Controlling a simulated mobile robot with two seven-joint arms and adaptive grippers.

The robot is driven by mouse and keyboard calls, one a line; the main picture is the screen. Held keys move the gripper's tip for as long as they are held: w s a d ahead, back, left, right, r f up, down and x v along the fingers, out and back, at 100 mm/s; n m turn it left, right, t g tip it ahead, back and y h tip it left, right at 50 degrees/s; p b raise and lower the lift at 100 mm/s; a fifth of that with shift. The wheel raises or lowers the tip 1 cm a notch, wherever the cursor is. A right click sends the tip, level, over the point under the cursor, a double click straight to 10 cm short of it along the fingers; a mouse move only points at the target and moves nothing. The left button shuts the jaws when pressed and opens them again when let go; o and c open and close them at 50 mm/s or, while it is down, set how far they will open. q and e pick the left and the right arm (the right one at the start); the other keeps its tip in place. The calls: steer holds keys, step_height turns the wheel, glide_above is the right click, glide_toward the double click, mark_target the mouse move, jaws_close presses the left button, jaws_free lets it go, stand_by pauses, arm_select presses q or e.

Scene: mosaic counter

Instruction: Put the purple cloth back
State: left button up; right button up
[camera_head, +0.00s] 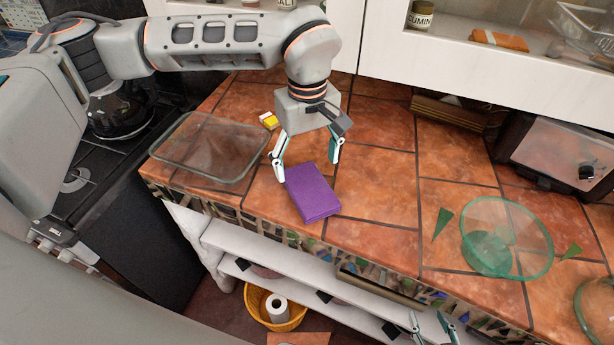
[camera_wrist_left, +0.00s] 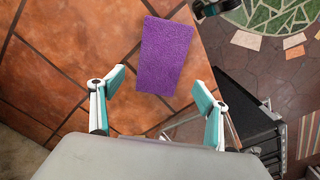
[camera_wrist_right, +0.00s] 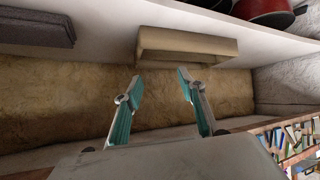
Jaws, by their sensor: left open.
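The purple cloth (camera_head: 313,193) is a flat folded rectangle lying on the tiled counter near its front edge. It also shows in the left wrist view (camera_wrist_left: 164,57), ahead of the fingertips. My left gripper (camera_head: 306,166) is open and empty, its fingers just behind and above the cloth; the fingers also show in the left wrist view (camera_wrist_left: 158,88). My right gripper (camera_head: 432,322) is low at the counter's front, beside the shelves. In the right wrist view (camera_wrist_right: 158,82) its fingers are apart with nothing between them, facing a shelf with a beige box-like object (camera_wrist_right: 186,46).
A clear glass dish (camera_head: 213,147) stands left of the cloth, with a small yellow and white item (camera_head: 269,121) behind it. A green glass bowl (camera_head: 505,237) stands to the right. A toaster-like appliance (camera_head: 560,155) is at back right. Counter between cloth and bowl is clear.

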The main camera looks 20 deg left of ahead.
mark_target(307, 183)
arm_select(q)
step_height(307, 183, up, 6)
stand_by(0.7)
